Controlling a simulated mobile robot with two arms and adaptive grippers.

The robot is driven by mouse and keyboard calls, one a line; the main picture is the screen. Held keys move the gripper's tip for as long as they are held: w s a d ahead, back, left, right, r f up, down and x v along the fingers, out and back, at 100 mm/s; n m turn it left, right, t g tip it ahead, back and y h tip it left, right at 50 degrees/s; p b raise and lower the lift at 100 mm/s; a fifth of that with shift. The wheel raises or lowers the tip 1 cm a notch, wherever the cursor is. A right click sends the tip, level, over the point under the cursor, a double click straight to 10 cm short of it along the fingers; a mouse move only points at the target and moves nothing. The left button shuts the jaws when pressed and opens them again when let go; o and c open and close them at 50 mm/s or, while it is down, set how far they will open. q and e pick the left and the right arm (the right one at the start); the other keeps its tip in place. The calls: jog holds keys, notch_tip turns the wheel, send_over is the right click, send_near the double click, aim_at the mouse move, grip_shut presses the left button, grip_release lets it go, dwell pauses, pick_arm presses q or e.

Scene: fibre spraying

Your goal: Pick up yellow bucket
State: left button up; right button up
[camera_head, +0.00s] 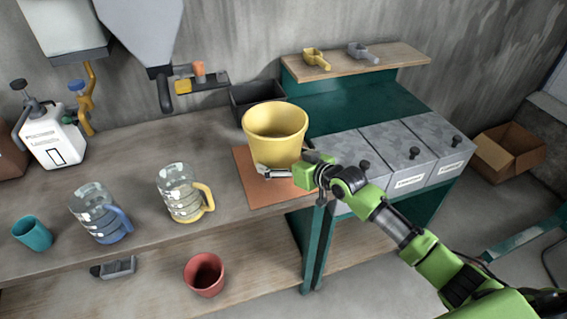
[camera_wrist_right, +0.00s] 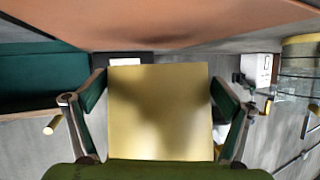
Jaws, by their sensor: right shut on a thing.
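The yellow bucket (camera_head: 275,134) is upright and open at the top, over the orange mat (camera_head: 252,188) on the workbench in the head view. My right gripper (camera_head: 272,171) reaches in from the right and is shut on the bucket's lower front side. In the right wrist view the bucket's yellow wall (camera_wrist_right: 160,110) fills the space between the two fingers of my right gripper (camera_wrist_right: 160,125). I cannot tell whether the bucket's base touches the mat. My left gripper is not in view.
Two measuring jugs, one blue-handled (camera_head: 98,212) and one yellow-handled (camera_head: 183,193), stand left of the mat. A dark bin (camera_head: 250,97) is behind the bucket. Grey lidded boxes (camera_head: 400,153) stand to the right. A red pot (camera_head: 205,274) is on the lower shelf.

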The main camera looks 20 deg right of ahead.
aim_at(278, 155)
jog(key=s+a+r, duration=0.1)
jog(key=r, duration=0.1)
jog(key=s+a+r, duration=0.2)
jog(key=r, duration=0.1)
jog(key=shift+r, duration=0.35)
jog(key=s+a+r+b, duration=0.1)
jog(key=s+a+r, duration=0.2)
jog(key=s+a, duration=0.3)
jog(key=shift+r+b, duration=0.35)
jog(key=shift+b, duration=0.05)
jog(key=shift+s, duration=0.2)
